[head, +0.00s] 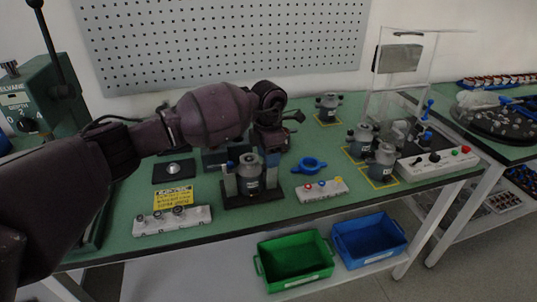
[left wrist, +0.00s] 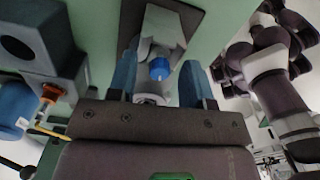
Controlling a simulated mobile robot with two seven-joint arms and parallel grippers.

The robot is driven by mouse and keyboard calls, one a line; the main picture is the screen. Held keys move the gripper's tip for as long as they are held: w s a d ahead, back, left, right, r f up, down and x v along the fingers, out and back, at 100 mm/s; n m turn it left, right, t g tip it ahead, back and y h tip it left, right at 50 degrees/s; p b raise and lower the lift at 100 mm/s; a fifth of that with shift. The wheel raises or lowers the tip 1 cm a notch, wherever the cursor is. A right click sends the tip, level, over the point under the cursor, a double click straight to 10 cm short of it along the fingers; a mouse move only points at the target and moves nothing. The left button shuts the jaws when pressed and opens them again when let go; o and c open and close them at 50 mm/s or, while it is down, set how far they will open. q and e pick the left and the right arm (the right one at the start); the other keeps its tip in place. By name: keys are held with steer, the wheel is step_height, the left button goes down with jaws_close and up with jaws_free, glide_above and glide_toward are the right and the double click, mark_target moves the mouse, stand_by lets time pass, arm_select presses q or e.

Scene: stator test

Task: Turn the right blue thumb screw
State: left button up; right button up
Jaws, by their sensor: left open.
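A stator (head: 249,174) stands upright in a fixture with a black base (head: 254,199) near the middle of the green table. A grey post with a blue top (head: 229,168) stands at its left. My left gripper (head: 266,150) is over the right side of this fixture and hides part of it. In the left wrist view, a blue thumb screw (left wrist: 160,68) on a grey block (left wrist: 163,28) shows between my two blue fingers (left wrist: 159,80). The fingers are open, with gaps on both sides of the screw.
A blue ring-shaped part (head: 309,165) and a white button strip (head: 321,189) lie right of the fixture. Another white strip (head: 172,221) and a yellow note (head: 173,196) are left. A clear-walled test stand (head: 400,90) stands right. Green (head: 294,262) and blue (head: 369,240) bins sit below.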

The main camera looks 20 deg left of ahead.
arm_select(q)
jaws_close()
steer(key=shift+m, duration=0.4)
steer(key=m+b, duration=0.1)
steer(key=m, duration=0.1)
steer(key=shift+m, duration=0.3)
steer(key=shift+m+b, duration=0.3)
steer(key=shift+m, duration=1)
jaws_free()
